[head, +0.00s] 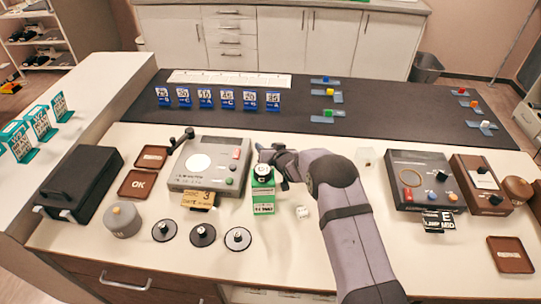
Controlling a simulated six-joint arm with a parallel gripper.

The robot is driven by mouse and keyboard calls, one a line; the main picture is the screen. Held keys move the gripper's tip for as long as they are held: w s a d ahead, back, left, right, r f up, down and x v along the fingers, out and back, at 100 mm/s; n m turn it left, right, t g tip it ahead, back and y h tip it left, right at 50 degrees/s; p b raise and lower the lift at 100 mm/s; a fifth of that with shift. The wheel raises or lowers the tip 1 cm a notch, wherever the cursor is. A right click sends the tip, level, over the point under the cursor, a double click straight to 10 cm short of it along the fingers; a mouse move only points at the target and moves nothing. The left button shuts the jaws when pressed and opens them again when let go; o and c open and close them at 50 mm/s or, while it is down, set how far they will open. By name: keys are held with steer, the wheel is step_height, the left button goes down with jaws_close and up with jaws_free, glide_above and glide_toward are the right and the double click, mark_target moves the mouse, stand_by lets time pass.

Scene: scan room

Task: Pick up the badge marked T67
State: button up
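Several blue-and-white badges (206,98) stand in a row on the dark mat, each with a code-like pattern and a letter or short mark. Several teal badges (40,123) stand on the left counter. The print is too small for me to tell which badge, if any, reads T67. My gripper (268,157) is near the middle of the table, at the top of a green-and-white block (263,194) and well short of the blue badges. Its fingers are small and partly hidden, so I cannot tell whether they are open or touch the block.
A grey device (209,150) stands left of my gripper, with a black case (78,185) farther left. Round black discs (203,235) lie in front. A dark panel device (421,172) and a brown box (481,176) stand right. The dark mat (300,128) has bare room.

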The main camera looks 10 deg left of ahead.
steer(key=shift+r, duration=0.5)
steer(key=shift+c, duration=1.1)
step_height(320, 180, up, 9)
steer(key=b, duration=0.1)
